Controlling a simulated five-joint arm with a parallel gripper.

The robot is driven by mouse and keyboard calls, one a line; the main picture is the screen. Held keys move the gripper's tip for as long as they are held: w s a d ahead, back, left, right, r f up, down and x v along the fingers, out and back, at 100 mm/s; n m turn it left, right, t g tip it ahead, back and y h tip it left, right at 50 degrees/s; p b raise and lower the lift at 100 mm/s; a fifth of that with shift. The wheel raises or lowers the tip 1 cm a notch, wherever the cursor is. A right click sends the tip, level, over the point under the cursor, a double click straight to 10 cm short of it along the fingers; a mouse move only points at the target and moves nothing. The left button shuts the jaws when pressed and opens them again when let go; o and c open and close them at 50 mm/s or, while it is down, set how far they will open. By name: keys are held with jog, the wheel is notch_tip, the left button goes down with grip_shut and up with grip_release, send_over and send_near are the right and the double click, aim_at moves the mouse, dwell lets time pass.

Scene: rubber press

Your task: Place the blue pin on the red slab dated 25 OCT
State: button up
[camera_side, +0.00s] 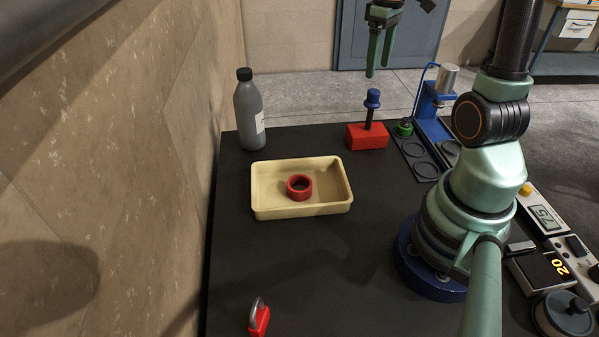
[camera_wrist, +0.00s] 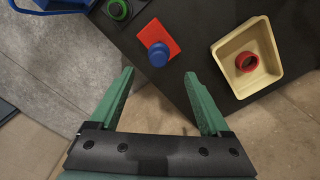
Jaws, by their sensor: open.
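A red slab (camera_side: 358,140) lies near the far edge of the dark table. A blue-topped pin (camera_side: 373,97) with a dark shaft stands upright on it. In the wrist view the blue pin (camera_wrist: 158,54) is seen from above, over the red slab (camera_wrist: 171,37). No date is readable on the slab. My gripper (camera_side: 378,70) is open and empty, above and apart from the pin. In the wrist view its two green fingers (camera_wrist: 160,74) are spread, with the pin just beyond their tips.
A cream tray (camera_side: 262,205) holds a red ring (camera_side: 292,191). A grey bottle (camera_side: 249,117) stands behind it. A blue press (camera_side: 431,112) and a green-topped piece (camera_side: 404,127) are right of the slab. A small red object with a grey loop (camera_side: 260,320) lies in front.

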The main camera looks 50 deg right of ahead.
jog(key=a+r+t, duration=0.2)
jog(key=a, duration=0.9)
jog(key=a+r+t, duration=0.2)
jog(key=a+t, duration=0.1)
jog(key=a, duration=0.9)
jog(key=shift+r+t, duration=0.2)
jog(key=shift+t, duration=0.1)
jog(key=shift+s+d, duration=0.1)
